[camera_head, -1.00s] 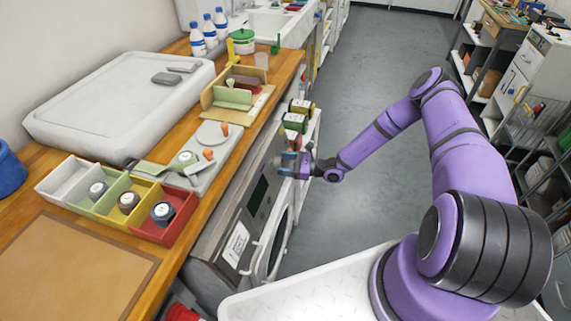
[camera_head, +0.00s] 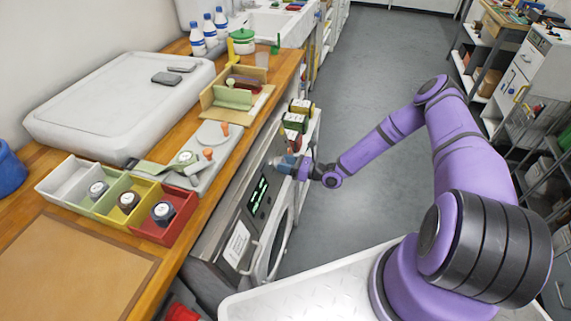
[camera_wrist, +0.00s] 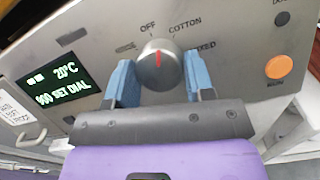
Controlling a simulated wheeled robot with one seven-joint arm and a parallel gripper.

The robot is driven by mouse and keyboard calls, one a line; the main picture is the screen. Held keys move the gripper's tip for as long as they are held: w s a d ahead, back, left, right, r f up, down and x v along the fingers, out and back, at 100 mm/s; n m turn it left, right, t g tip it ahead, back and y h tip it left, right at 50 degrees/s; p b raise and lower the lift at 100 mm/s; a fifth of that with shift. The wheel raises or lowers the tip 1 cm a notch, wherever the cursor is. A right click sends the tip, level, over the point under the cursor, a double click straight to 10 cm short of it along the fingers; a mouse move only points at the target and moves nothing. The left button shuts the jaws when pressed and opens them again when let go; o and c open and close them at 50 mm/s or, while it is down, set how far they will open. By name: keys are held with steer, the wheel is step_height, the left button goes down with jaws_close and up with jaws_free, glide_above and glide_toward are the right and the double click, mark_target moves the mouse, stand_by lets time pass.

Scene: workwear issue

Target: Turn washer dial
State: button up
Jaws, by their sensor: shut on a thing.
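The washer (camera_head: 228,222) stands under the wooden counter, its front panel facing the aisle. Its grey round dial (camera_wrist: 160,67) shows in the wrist view with a red mark pointing up, near OFF and left of COTTON. My gripper (camera_wrist: 160,82) has its blue fingers on either side of the dial and is shut on it. In the head view my gripper (camera_head: 289,165) is at the far end of the panel and hides most of the dial. The display (camera_wrist: 58,85) is lit, reading 20°C and SET DIAL.
An orange button (camera_wrist: 279,67) is right of the dial. The counter (camera_head: 205,200) above holds a divided colored tray (camera_head: 140,237) and other goods. Colored boxes (camera_head: 297,118) sit just beyond my gripper. The floor aisle (camera_head: 350,100) is clear.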

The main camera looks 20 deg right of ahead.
steer(key=shift+s+m+t+h, duration=0.1)
steer(key=shift+m+t+h, duration=0.3)
steer(key=shift+m, duration=0.95)
steer(key=shift+m+t+h, duration=0.4)
steer(key=shift+m, duration=0.95)
steer(key=o, duration=0.9)
steer(key=v, duration=1)
steer(key=shift+s+d, duration=0.2)
steer(key=shift+s, duration=0.1)
